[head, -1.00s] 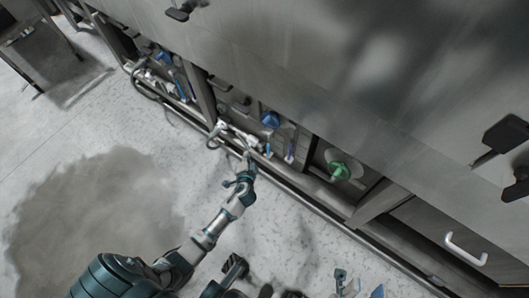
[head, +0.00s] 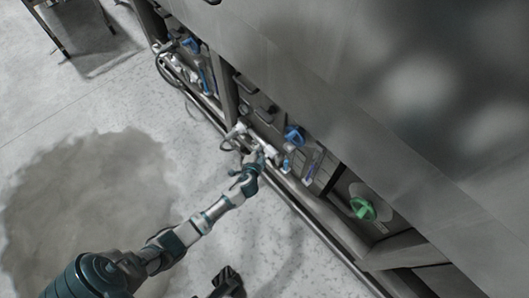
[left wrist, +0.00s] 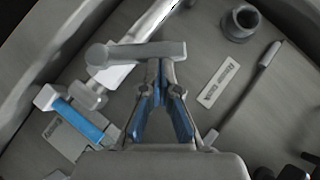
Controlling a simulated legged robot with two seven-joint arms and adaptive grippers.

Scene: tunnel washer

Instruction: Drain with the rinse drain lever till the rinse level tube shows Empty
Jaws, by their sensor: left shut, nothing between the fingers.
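My left gripper (head: 247,167) reaches in from the left to the low fittings of the washer. In the left wrist view the gripper (left wrist: 160,66) is shut with nothing between its blue-padded fingers. Its tips are at a grey crossbar-like handle (left wrist: 128,52), beside a white arm; I cannot tell whether they touch. This looks like the drain lever. A clear tube with blue liquid (left wrist: 80,122) is to its left, above a small label too small to read. In the head view small blue tubes (head: 309,173) show right of the gripper.
A blue handwheel (head: 295,136) and a green handwheel (head: 363,209) are on the washer front. A rail (head: 305,208) runs along its foot. Another label plate (left wrist: 218,83) and a dark round fitting (left wrist: 240,22) are at right in the wrist view. The floor at left is open.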

